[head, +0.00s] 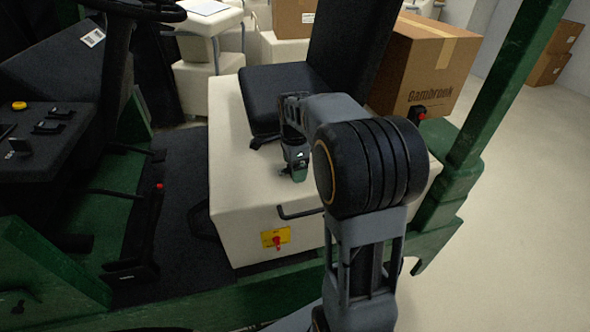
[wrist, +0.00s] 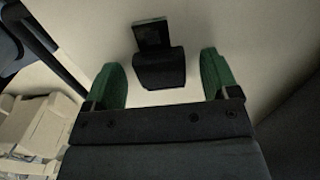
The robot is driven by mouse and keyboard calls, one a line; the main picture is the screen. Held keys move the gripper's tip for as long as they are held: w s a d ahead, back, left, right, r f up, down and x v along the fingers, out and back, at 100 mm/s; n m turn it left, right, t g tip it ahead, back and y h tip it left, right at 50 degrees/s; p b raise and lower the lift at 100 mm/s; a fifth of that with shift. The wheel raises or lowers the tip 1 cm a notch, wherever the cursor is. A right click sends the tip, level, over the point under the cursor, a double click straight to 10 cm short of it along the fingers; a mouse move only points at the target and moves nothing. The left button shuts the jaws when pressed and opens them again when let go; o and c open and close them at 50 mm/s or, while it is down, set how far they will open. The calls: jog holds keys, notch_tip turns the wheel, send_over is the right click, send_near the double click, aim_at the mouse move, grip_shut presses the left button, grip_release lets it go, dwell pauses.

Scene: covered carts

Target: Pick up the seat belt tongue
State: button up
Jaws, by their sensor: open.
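The seat belt tongue (wrist: 161,72), a black block with a dark flat plate at its far end, lies against a cream surface in the wrist view. My gripper (wrist: 160,60) is open, with one green finger on each side of the tongue and a gap on both sides. The fingers appear not to touch it. In the head view my gripper (head: 294,172) points down over the cream seat box (head: 235,190), in front of the black seat (head: 283,84). I cannot make out the tongue clearly there.
A black bar handle (head: 300,212) and a yellow plate with a red switch (head: 276,239) are on the box front. A red-topped buckle (head: 418,113) is right of the seat. A green post (head: 500,90) rises at right; a steering wheel (head: 130,10) is at left.

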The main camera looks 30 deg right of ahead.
jog(key=c, duration=1)
jog(key=shift+c, duration=0.2)
